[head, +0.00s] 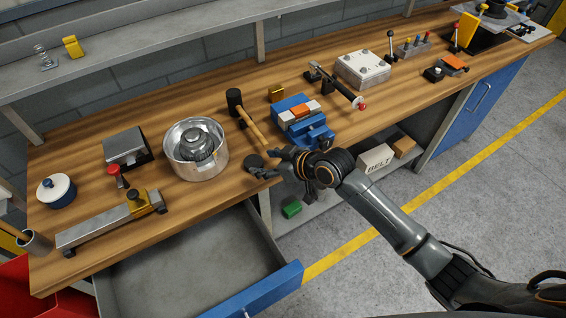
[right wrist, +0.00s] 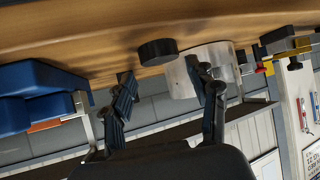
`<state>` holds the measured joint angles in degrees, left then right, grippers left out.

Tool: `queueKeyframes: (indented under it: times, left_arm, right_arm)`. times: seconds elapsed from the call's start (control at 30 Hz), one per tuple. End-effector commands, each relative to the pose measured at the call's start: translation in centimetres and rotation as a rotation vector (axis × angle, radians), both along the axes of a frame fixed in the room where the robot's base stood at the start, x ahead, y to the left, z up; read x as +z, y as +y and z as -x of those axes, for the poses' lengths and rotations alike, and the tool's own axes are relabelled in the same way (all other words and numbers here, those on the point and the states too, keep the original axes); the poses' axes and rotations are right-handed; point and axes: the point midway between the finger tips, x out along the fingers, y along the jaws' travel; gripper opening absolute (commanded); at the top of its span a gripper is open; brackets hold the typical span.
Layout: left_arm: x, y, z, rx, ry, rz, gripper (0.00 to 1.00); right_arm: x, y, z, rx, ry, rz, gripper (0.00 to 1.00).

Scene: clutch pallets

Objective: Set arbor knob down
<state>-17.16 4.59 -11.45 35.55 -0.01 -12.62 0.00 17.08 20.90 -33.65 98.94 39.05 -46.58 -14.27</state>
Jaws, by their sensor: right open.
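The arbor knob appears to be the small round black piece (head: 254,161) lying on the wooden bench near its front edge, between the metal pot and the blue vise. My right gripper (head: 265,164) is beside it on its right, with fingers pointing toward it. In the right wrist view, where the scene hangs upside down, the black knob (right wrist: 157,51) rests on the bench beyond my two spread fingertips (right wrist: 163,73), with nothing held between them. My left gripper is not in view.
A metal pot (head: 219,161) with a geared part inside stands left of the knob. A mallet (head: 235,101) lies behind it, and a blue vise (head: 318,137) is to the right. An open drawer (head: 262,297) juts out below the bench front. Bare wood lies between mallet and pot.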

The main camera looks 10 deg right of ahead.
Motion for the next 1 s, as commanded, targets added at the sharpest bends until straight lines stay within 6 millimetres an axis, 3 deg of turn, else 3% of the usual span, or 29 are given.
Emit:
queueKeyframes:
  times: [0.3,0.67,0.87,0.97,1.0]
  left_arm:
    - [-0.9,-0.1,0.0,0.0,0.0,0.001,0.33]
    - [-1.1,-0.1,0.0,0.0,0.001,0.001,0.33]
    - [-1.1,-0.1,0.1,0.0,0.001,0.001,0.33]
    - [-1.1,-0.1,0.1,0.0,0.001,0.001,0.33]
    - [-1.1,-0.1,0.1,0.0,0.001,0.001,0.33]
  right_arm:
    - [3.2,-3.7,3.5,0.0,-0.002,0.003,0.59]
    - [4.5,-4.7,4.6,0.001,0.001,0.0,0.59]
    - [3.9,-4.7,4.2,-0.034,-0.01,-0.022,0.59]
    - [1.9,-5.2,3.2,-0.146,-0.046,-0.078,0.59]
    - [0.2,-5.9,2.8,-0.214,-0.059,-0.098,0.59]
